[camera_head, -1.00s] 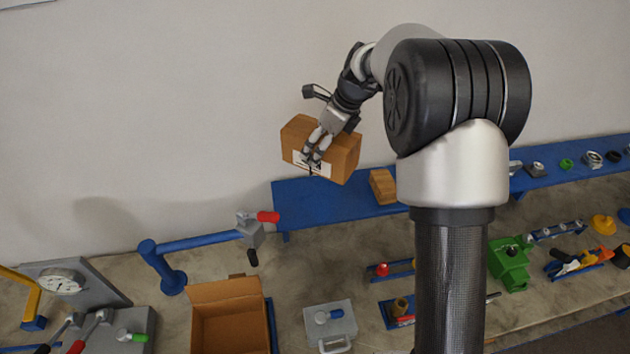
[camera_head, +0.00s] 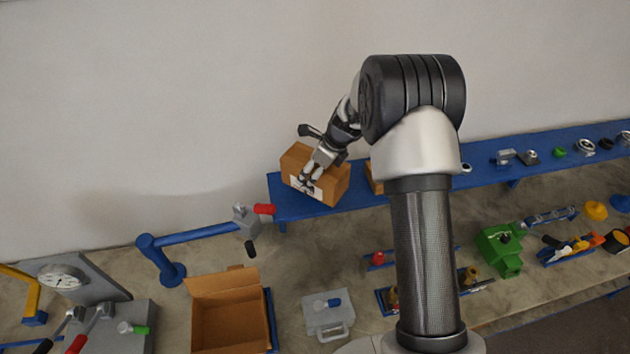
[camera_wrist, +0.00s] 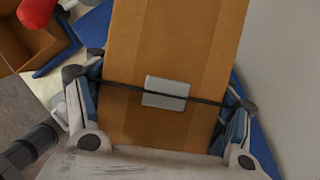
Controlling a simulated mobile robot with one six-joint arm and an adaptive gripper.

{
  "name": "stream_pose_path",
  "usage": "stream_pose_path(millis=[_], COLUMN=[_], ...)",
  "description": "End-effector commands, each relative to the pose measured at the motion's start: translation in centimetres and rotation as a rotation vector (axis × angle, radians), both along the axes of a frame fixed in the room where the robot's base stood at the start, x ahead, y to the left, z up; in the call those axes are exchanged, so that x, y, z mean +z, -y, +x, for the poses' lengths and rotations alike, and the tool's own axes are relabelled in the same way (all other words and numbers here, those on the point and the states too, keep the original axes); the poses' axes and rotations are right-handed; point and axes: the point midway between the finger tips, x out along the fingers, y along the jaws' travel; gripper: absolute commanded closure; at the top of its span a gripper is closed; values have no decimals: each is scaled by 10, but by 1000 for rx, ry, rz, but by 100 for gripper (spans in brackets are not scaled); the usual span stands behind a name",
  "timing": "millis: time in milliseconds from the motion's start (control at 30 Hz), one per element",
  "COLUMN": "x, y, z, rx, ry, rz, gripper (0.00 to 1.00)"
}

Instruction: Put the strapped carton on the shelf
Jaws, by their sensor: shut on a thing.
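The strapped carton (camera_head: 318,178) is a brown box with a white label on its front. My gripper (camera_head: 310,180) is shut on it and holds it over the left end of the blue shelf (camera_head: 285,208). The head view does not show clearly whether the carton's underside touches the shelf. In the wrist view, the carton (camera_wrist: 175,45) lies between both fingers of my gripper (camera_wrist: 160,110). A dark strap with a pale buckle crosses it there.
Another brown box on the shelf (camera_head: 375,178) is partly hidden behind my arm. Small parts stand on the shelf's right. Below are an open cardboard box (camera_head: 228,320), a blue post with a red-handled valve (camera_head: 246,215) and a grey case (camera_head: 328,315).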

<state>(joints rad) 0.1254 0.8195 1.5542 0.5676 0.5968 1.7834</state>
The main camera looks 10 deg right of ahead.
Motion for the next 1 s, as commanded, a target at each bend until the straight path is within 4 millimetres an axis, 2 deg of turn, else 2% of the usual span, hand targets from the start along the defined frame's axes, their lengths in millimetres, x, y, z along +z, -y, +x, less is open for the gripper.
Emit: stream_pose_path(millis=[167, 433, 833, 867, 1000], x=[-7, -41, -46, -48, -47], y=[0, 0, 0, 0, 0], z=[2, 2, 2, 0, 0], rx=[-2, -2, -2, 0, 0], ry=[5, 4, 5, 1, 1], rz=[1, 0, 0, 0, 0], gripper=[82, 82, 82, 24, 15])
